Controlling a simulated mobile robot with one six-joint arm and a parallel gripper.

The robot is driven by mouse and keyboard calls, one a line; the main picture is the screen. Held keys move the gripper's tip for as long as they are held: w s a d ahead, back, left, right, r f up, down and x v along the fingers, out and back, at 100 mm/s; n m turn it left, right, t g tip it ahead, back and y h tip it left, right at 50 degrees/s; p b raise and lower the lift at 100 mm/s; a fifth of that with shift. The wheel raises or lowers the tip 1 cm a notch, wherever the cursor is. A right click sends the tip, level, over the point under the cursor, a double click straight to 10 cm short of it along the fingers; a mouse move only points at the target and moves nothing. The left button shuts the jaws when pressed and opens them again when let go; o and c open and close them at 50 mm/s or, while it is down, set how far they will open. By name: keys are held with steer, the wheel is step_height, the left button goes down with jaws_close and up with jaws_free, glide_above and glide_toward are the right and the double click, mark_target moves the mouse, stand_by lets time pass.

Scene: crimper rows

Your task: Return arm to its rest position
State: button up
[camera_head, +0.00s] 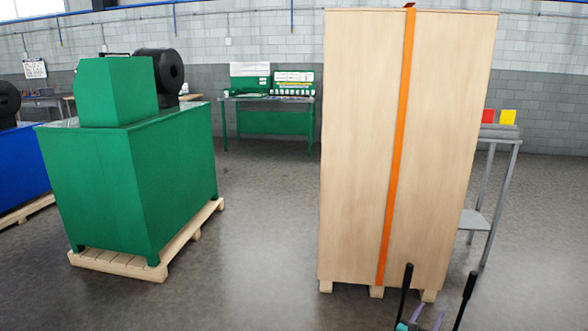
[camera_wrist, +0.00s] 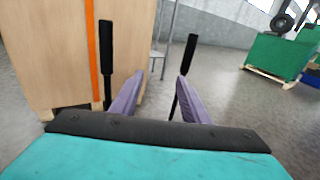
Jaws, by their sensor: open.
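My gripper (camera_head: 424,316) shows at the bottom of the head view, low and in front of the tall wooden crate (camera_head: 358,150). Its two purple fingers (camera_wrist: 155,98) stand apart in the wrist view, with nothing between them. Black upright bars show beside the fingers in both views. The rest of my arm is out of the head view. In the wrist view the crate (camera_wrist: 40,55) with its orange strap is ahead and to the left, and my gripper appears apart from it.
A green machine (camera_head: 95,180) stands on a wooden pallet (camera_head: 150,268) at left. A green workbench (camera_head: 268,120) is at the back wall. A grey metal stand (camera_head: 490,190) with red and yellow items is behind the crate's right side. The floor between machine and crate is clear.

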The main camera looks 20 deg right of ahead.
steer(key=w+a+f+n+t+y+p, duration=0.2)
steer(key=w+a+f+n+y, duration=0.15)
steer(key=w+a, duration=0.5)
steer(key=w+a+f+n+t+y+p, duration=0.25)
steer(key=w+a+n, duration=0.2)
steer(key=a, duration=0.75)
steer(key=a+f+n+g+y+p, duration=0.1)
steer(key=a+f+n+y, duration=0.4)
steer(key=a, duration=0.6)
steer(key=a+f+n+g+y+p, duration=0.1)
steer(key=a+f+n+g+y, duration=0.15)
steer(key=a+f+n, duration=0.6)
steer(key=s+a+f+n+g+y+p, duration=0.1)
steer(key=s+a+f+n+g+y, duration=0.15)
steer(key=s+a+n, duration=0.4)
steer(key=s+a+f+n+g+y+p, duration=0.1)
steer(key=s+a+f+n+g, duration=0.2)
steer(key=s+a, duration=0.5)
steer(key=s+r+n+g+h, duration=0.1)
steer(key=s+n+g, duration=0.7)
steer(key=s+n, duration=0.9)
steer(key=shift+s+r+g, duration=0.15)
steer(key=shift+r+g, duration=0.2)
steer(key=shift+r, duration=0.25)
